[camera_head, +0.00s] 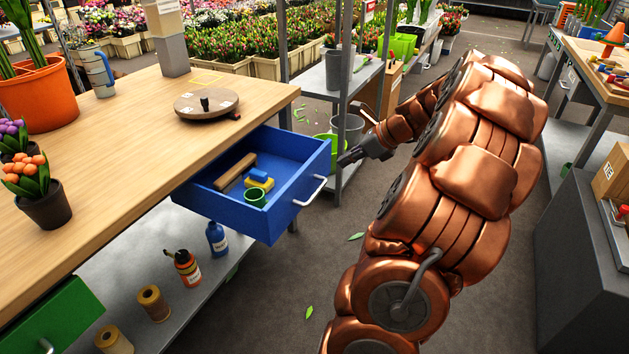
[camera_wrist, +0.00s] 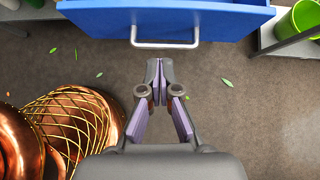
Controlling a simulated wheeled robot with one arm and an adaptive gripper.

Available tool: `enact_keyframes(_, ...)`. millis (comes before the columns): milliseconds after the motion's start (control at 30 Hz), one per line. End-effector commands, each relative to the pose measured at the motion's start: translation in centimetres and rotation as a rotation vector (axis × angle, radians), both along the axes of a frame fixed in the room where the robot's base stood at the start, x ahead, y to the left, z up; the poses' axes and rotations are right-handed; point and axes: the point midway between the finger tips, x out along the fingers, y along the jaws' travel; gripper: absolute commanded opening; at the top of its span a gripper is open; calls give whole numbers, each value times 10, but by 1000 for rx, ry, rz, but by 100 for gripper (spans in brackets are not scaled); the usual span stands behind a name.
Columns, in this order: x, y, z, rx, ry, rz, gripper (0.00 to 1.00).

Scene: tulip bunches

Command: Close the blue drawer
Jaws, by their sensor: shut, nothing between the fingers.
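The blue drawer (camera_head: 268,221) is pulled well out from under the wooden table in the head view. Inside it lie a wooden block, blue and yellow blocks and a small green cup. Its pale bar handle (camera_head: 311,192) is on the front face. In the wrist view the drawer front (camera_wrist: 165,18) runs along the top, with the handle (camera_wrist: 165,44) below it. My gripper (camera_head: 343,161) is just right of the drawer front in the head view. In the wrist view my gripper (camera_wrist: 160,62) has its fingertips together, empty, a little short of the handle and apart from it.
The wooden table (camera_head: 130,110) carries a round turntable (camera_head: 206,104), an orange pot (camera_head: 40,95) and small potted flowers. A green drawer (camera_head: 52,318) is at the lower left. Bottles stand on the lower shelf. A metal shelf (camera_head: 325,80) stands behind my gripper. Open floor lies before the drawer.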

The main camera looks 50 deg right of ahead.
Motion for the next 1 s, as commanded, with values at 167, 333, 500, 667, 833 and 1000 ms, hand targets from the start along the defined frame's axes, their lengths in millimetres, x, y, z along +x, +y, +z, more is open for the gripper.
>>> enact_keyframes(167, -5, -17, -8, 24, -7, -64, 0)
enact_keyframes(333, 8, -12, -22, 25, -6, -62, 0)
enact_keyframes(500, 28, -5, -44, 27, -5, -59, 0)
enact_keyframes(667, 48, 0, -64, 24, -5, -60, 0)
enact_keyframes(833, 69, 6, -79, 22, -6, -58, 0)
enact_keyframes(1000, 88, 12, -77, 22, -6, -59, 0)
